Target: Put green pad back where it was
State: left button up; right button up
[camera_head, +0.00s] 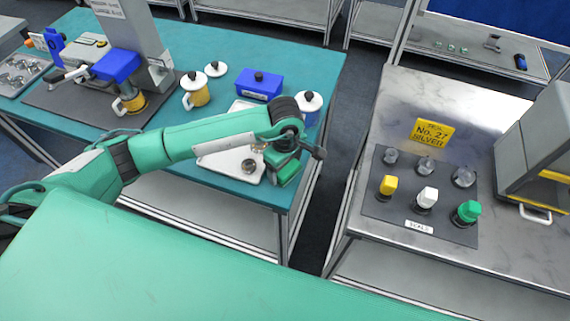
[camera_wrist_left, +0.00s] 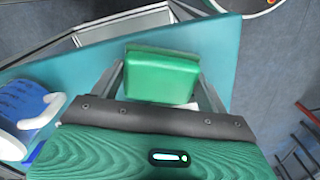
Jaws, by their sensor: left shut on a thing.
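The green pad (camera_wrist_left: 161,75) is a small block held between the two fingers of my left gripper (camera_wrist_left: 160,92) in the left wrist view. In the head view, the left gripper (camera_head: 284,158) is shut on the green pad (camera_head: 289,174) at the front right corner of the teal table (camera_head: 322,75). The gripper hides part of the pad there. I cannot tell whether the pad touches the table. My right gripper is not in view.
A white tray (camera_head: 215,161) with small metal parts lies just left of the gripper. A blue box (camera_head: 259,85) and a white-lidded blue mug (camera_head: 309,105) stand behind. A gap separates the table from the metal bench (camera_head: 397,118) with a dark mat (camera_head: 404,208) holding several colored knobs.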

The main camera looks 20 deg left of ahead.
pick_arm(q)
jog(key=shift+f, duration=0.15)
jog(key=o, duration=1)
jog(key=shift+c, duration=0.2)
jog(key=shift+r, duration=0.3)
notch_tip(320, 180, up, 12)
jog(key=b, duration=0.4)
jog(key=shift+s+f, duration=0.1)
jog(key=shift+f, duration=0.1)
